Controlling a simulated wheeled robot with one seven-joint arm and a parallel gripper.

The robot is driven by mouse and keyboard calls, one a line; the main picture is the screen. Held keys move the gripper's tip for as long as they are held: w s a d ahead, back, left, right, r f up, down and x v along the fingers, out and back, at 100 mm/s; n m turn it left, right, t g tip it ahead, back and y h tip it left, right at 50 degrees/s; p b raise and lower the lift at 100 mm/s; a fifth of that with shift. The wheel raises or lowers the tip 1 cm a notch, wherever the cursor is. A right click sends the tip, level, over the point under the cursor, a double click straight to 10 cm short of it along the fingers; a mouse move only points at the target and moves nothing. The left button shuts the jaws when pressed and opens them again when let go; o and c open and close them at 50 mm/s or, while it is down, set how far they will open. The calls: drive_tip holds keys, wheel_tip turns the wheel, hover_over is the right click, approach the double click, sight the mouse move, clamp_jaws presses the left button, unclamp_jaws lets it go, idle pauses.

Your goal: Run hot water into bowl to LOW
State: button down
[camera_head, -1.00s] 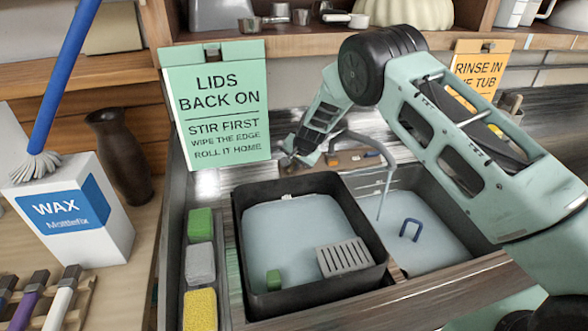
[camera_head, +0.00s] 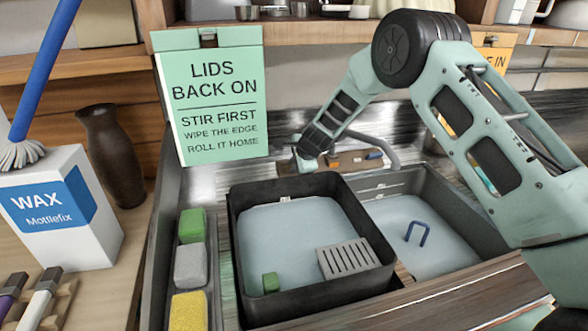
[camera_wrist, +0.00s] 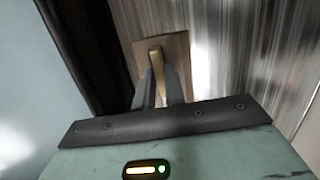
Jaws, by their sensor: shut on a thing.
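My gripper (camera_wrist: 164,88) is shut on a brass-coloured lever (camera_wrist: 157,62) that stands on a wooden plate (camera_wrist: 175,50) in the wrist view. In the head view its fingertips are hidden at the back of the sink, by the wooden tap plate (camera_head: 345,161). A blue lever (camera_head: 374,154) sits at the plate's right. The grey spout (camera_head: 391,150) curves over the right basin (camera_head: 455,205); no stream shows below it. Pale water (camera_head: 400,215) lies in that basin, with a blue loop (camera_head: 417,232). No separate bowl or LOW mark is legible.
A black tub (camera_head: 320,303) with water, a grey slotted block (camera_head: 348,258) and a green block (camera_head: 271,282) stands left of the basin. Sponges (camera_head: 190,263) line its left. A green sign (camera_head: 215,100) hangs behind. A wax box (camera_head: 62,210) stands far left.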

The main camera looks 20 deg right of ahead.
drive_tip(key=shift+m, duration=0.4)
drive_tip(key=c, duration=1.5)
unclamp_jaws()
drive_tip(key=shift+o, duration=0.2)
drive_tip(key=shift+r, duration=0.1)
drive_tip(key=b+v, duration=0.2)
drive_tip(key=v, duration=1.5)
drive_tip(key=shift+s, duration=0.3)
drive_tip(key=shift+d, duration=0.1)
